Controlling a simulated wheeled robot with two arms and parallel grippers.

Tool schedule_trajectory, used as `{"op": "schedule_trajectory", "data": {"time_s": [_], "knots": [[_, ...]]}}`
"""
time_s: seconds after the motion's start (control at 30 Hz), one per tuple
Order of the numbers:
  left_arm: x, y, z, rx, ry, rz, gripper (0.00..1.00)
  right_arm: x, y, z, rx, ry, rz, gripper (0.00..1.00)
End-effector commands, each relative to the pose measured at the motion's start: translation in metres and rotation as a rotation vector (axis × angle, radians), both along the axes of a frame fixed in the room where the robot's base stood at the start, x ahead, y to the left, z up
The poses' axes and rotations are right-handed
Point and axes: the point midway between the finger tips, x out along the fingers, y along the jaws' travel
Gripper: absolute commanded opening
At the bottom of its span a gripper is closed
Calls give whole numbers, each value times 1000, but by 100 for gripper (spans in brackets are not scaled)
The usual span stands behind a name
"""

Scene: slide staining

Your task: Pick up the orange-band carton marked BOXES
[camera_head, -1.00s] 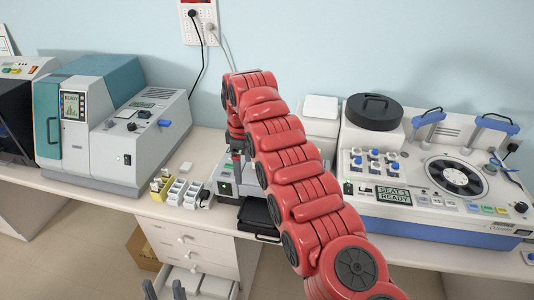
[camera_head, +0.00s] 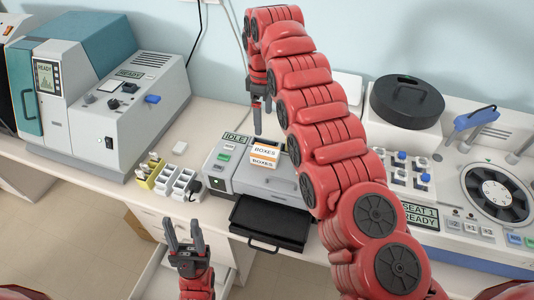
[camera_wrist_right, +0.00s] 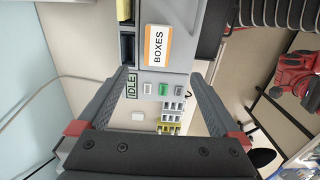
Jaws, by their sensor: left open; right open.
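The carton (camera_head: 264,155), white with an orange band and marked BOXES, sits on top of the grey machine (camera_head: 222,178) whose display reads IDLE. It also shows in the right wrist view (camera_wrist_right: 157,48), beyond the fingers. My right gripper (camera_head: 257,125) points down above and slightly behind the carton, apart from it. In the wrist view its fingers (camera_wrist_right: 161,78) are spread with nothing between them. My left gripper (camera_head: 184,232) is open and empty, in front of the bench with its fingers up.
A black tray (camera_head: 270,222) juts out from the machine's front. White and yellow racks (camera_head: 172,182) stand to its left. A large teal and grey device (camera_head: 105,90) is at the left, and a white device with a black lid (camera_head: 407,100) at the right.

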Motion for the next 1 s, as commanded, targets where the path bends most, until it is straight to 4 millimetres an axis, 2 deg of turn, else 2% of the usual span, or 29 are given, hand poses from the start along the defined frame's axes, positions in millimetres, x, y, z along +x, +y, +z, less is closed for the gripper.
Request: {"op": "schedule_trajectory", "data": {"time_s": [0.03, 0.2, 0.4, 0.53, 0.63, 0.73, 1.0], "knots": [[0, 0, -16, 0, 0, 0, 50, 0, 0, -17, 0, 2, -1, 100], [0, 0, -49, 0, 0, 0, 50, 0, 0, -49, 0, 0, -1, 100], [0, 0, -86, 0, 0, 0, 50, 0, 0, -90, 0, 1, -1, 100], [0, 0, -104, 0, 0, 0, 50, 0, 0, -107, 0, 2, 0, 100], [0, 0, -106, 0, 0, 0, 50, 1, 0, -110, 0, 0, 0, 100], [0, 0, -99, 0, 0, 0, 50, 1, 1, -110, 0, 0, 0, 100], [0, 0, -58, 0, 0, 0, 50, 5, 5, -127, 0, 2, -1, 100]]}}
